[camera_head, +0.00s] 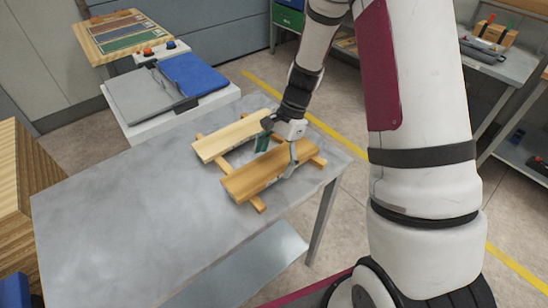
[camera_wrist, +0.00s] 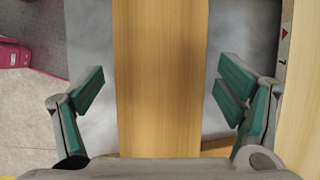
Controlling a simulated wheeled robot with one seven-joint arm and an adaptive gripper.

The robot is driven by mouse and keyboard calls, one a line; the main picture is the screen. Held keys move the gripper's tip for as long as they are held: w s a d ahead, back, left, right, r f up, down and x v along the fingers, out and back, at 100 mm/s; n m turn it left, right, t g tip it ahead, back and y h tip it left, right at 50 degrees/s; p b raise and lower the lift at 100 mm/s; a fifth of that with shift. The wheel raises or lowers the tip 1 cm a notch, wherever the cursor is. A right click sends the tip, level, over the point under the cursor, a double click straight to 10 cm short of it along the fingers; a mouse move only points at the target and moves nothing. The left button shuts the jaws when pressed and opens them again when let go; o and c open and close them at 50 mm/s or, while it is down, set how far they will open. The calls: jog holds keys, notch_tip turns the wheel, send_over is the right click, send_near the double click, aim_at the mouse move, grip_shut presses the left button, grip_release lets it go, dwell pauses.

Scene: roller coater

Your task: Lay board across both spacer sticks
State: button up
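The near board (camera_head: 262,176) is a plain wooden plank lying over both spacer sticks, on the grey table. The left stick's end (camera_head: 259,205) and the right stick's end (camera_head: 319,161) stick out past its front side. A paler board (camera_head: 228,139) lies farther back, roughly parallel and apart from it. My gripper (camera_head: 278,151) is above the near board. In the wrist view, my gripper (camera_wrist: 162,88) has its green-padded fingers spread on either side of the board (camera_wrist: 160,60), with gaps on both sides. Whether the board touches both sticks is too small to tell.
The grey metal table (camera_head: 110,215) is bare at left and front. A white stand with a grey and a blue panel (camera_head: 195,75) stands behind it. A wooden block stack (camera_head: 25,180) is at far left. In the wrist view, another pale wooden piece (camera_wrist: 305,110) lies close at right.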

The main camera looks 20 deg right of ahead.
jog(key=shift+r, duration=0.1)
jog(key=b+v, duration=0.1)
jog(key=v, duration=1.1)
jog(key=s+a+r+n+t+h, duration=0.2)
jog(key=s+a+r+n, duration=0.1)
jog(key=s+r+n, duration=0.55)
jog(key=s+a+r+n+t+h, duration=0.1)
jog(key=s+r+n+t, duration=0.3)
jog(key=s, duration=0.8)
jog(key=shift+s+r+n+t+h, duration=0.35)
jog(key=shift+r+n+h, duration=0.5)
jog(key=shift+r, duration=0.55)
jog(key=shift+a, duration=0.15)
